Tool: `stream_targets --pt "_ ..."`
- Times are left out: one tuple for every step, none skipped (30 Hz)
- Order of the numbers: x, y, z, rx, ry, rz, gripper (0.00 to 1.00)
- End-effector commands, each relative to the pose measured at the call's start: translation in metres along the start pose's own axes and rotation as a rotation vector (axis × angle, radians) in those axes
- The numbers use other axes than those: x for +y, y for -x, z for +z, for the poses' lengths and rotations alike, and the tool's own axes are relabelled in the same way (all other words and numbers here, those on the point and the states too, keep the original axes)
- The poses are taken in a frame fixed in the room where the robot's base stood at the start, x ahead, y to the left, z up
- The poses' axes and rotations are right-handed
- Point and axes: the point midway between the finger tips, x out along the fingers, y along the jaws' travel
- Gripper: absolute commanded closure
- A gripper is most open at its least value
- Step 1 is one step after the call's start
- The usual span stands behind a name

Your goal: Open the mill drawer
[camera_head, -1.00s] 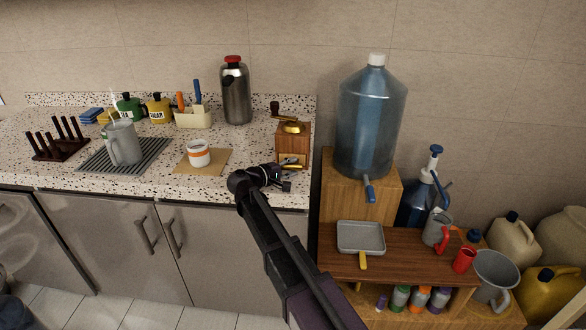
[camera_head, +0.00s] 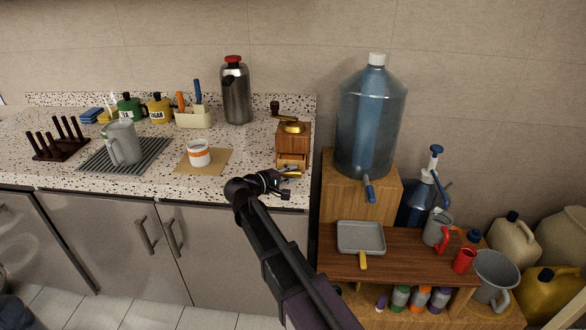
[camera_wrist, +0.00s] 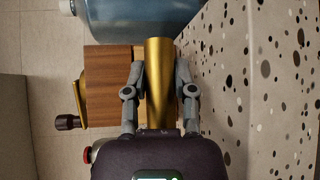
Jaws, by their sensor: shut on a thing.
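The wooden coffee mill (camera_head: 293,142), with a brass top and a crank, stands on the speckled counter near its right end. In the wrist view its wooden body (camera_wrist: 108,75) lies sideways. The mill drawer (camera_head: 292,160) at the base is partly pulled out toward me. My gripper (camera_head: 285,180) is in front of the mill, at the drawer's height. In the wrist view my gripper (camera_wrist: 160,75) is shut on the brass drawer handle (camera_wrist: 160,56), one finger on each side. The drawer's inside is not clear.
A white and orange cup (camera_head: 199,154) stands on a tan mat (camera_head: 218,165) left of the mill. A steel flask (camera_head: 236,95) stands behind. A large water bottle (camera_head: 370,120) stands to the right, beyond the counter edge.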

Motion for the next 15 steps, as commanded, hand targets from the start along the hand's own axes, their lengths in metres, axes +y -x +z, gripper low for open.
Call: stream_targets --pt "-0.003 0.008 0.01 0.002 0.0 -0.001 1.0" --pt "-0.004 0.011 0.013 0.002 0.0 -0.001 1.0" --pt "-0.005 0.015 0.016 0.003 0.0 -0.001 1.0" --pt "-0.005 0.017 0.018 0.002 0.0 -0.001 1.0" --pt "-0.006 0.019 0.02 0.002 -0.001 -0.001 1.0" --pt "-0.006 0.02 0.021 0.001 -0.001 -0.001 1.0" --pt "-0.006 0.021 0.021 0.001 -0.001 -0.001 1.0" --pt "-0.006 0.021 0.021 0.001 -0.001 -0.001 1.0" --pt "-0.006 0.021 0.021 0.0 -0.001 -0.001 1.0" --pt "-0.006 0.021 0.021 0.0 -0.001 -0.001 1.0" --pt "-0.006 0.021 0.021 0.0 -0.001 -0.001 1.0" --pt "-0.006 0.021 0.021 0.0 -0.001 -0.001 1.0" --pt "-0.006 0.021 0.021 0.0 -0.001 -0.001 1.0" --pt "-0.006 0.02 0.021 0.0 -0.001 -0.001 1.0" --pt "-0.006 0.02 0.021 0.0 -0.001 -0.001 1.0"
